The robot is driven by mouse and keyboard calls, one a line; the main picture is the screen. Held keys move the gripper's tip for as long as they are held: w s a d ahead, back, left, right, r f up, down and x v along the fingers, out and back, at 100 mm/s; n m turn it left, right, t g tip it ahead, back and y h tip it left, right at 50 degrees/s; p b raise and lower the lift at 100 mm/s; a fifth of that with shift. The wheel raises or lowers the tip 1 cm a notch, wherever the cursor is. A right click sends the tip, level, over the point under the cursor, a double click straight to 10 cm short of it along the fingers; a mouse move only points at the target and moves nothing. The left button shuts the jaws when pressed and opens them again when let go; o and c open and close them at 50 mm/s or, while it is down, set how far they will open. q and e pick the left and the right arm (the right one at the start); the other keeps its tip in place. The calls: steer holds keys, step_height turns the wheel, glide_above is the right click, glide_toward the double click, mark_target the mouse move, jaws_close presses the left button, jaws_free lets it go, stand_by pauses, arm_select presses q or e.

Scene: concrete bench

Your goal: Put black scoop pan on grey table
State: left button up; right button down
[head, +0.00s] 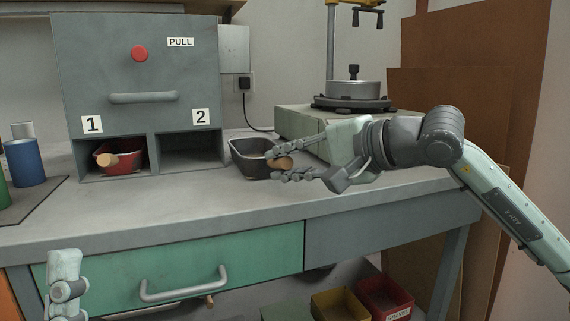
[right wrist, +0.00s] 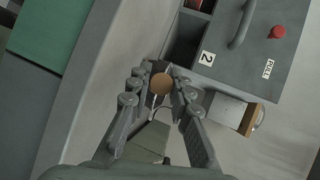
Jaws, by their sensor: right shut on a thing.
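The black scoop pan (head: 246,160) is at the right side of the grey cabinet, over the grey table (head: 262,199). Its wooden handle points toward my right gripper (head: 280,168), whose fingers are shut around it. In the right wrist view, the round handle end (right wrist: 161,84) sits between the fingers of the right gripper (right wrist: 158,88), which hide most of the pan. I cannot tell whether the pan's base touches the table. Part of my left arm shows at the lower left of the head view, with no fingers to be seen.
A grey cabinet (head: 135,73) has two open compartments. A red pan (head: 126,160) sits in compartment 1, and compartment 2 (head: 190,152) looks empty. A green box-like base (head: 300,122) stands behind my gripper. Blue cup (head: 24,163) at left. The table front is clear.

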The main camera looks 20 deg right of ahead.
steer(key=c, duration=1.4)
jaws_free()
